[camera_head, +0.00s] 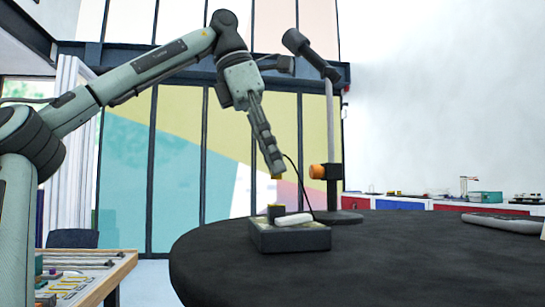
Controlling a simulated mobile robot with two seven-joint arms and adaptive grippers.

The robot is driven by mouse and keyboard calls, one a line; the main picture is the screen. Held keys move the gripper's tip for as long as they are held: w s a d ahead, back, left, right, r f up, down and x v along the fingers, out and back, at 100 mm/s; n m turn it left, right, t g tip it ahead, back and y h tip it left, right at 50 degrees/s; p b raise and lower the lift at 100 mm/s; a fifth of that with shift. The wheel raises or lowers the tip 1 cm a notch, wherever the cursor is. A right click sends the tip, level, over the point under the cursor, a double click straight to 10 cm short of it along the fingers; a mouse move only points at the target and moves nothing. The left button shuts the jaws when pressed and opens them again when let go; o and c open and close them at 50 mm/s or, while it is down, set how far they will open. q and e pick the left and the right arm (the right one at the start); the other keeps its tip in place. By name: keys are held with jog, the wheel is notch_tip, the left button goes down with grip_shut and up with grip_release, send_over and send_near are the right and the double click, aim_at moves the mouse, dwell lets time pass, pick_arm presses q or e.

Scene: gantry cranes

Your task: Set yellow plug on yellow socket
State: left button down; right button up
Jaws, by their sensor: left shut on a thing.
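My left gripper (273,168) points down above the black table and is shut on a small yellow plug (277,177), of which only a little shows below the fingertips. A dark box (290,239) stands on the table below it. On the box's top left is a dark upright piece with a yellowish part (276,211), which looks like the yellow socket. The plug is above this piece, with a visible gap between them. A white piece (294,219) lies on the box beside it. My right gripper is not in view.
A stand with a grey post (329,120) and an orange knob (318,171) rises just behind the box. A thin black cable (302,186) curves down near the gripper. The black round table (420,255) is clear at front; a grey device (500,220) lies far right.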

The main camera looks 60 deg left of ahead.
pick_arm(q)
jog(key=shift+f+b, duration=0.55)
jog(key=shift+f, duration=0.8)
dwell(0.6)
jog(key=shift+f+p, duration=0.45)
jog(key=shift+f, duration=0.1)
dwell(1.8)
jog(key=c, duration=1.4)
grip_release()
jog(key=shift+o, duration=0.4)
jog(key=o, duration=0.4)
